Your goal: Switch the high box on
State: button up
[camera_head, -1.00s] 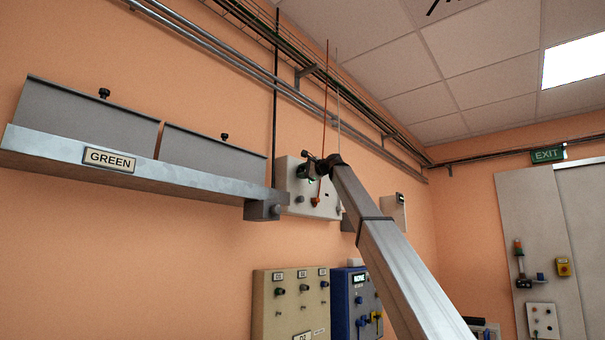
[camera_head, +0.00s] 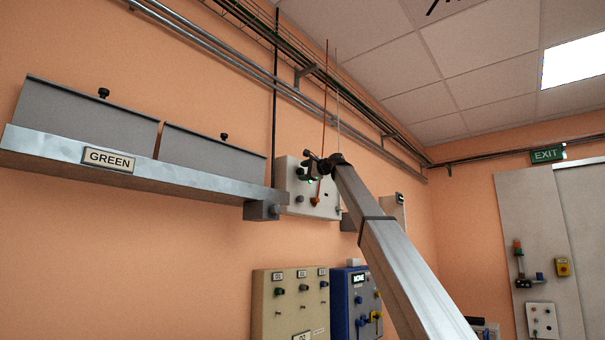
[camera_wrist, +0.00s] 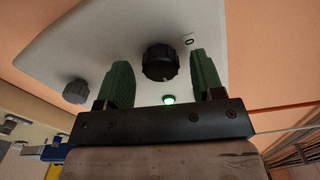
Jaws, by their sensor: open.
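The high box (camera_head: 325,204) is a pale box mounted high on the orange wall, right of the long grey shelf. In the wrist view its pale face (camera_wrist: 110,40) fills the upper middle. A black ribbed knob (camera_wrist: 160,61) on it sits between my gripper's two green fingers, apart from both. A green lamp (camera_wrist: 169,99) glows just below the knob. A "0" mark (camera_wrist: 189,41) is at the knob's upper right. A grey knob (camera_wrist: 76,91) is to the left. My gripper (camera_head: 312,168) is open in front of the box (camera_wrist: 163,85).
A grey shelf (camera_head: 60,148) labelled GREEN ends close left of the box. A beige panel (camera_head: 290,318) and a blue panel (camera_head: 341,318) hang below. A red cord (camera_head: 324,110) and a pale cord hang from above beside my gripper.

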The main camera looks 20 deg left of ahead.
jog(key=v, duration=0.9)
jog(key=shift+s+d, duration=0.15)
jog(key=shift+d, duration=0.15)
jog(key=shift+f, duration=0.1)
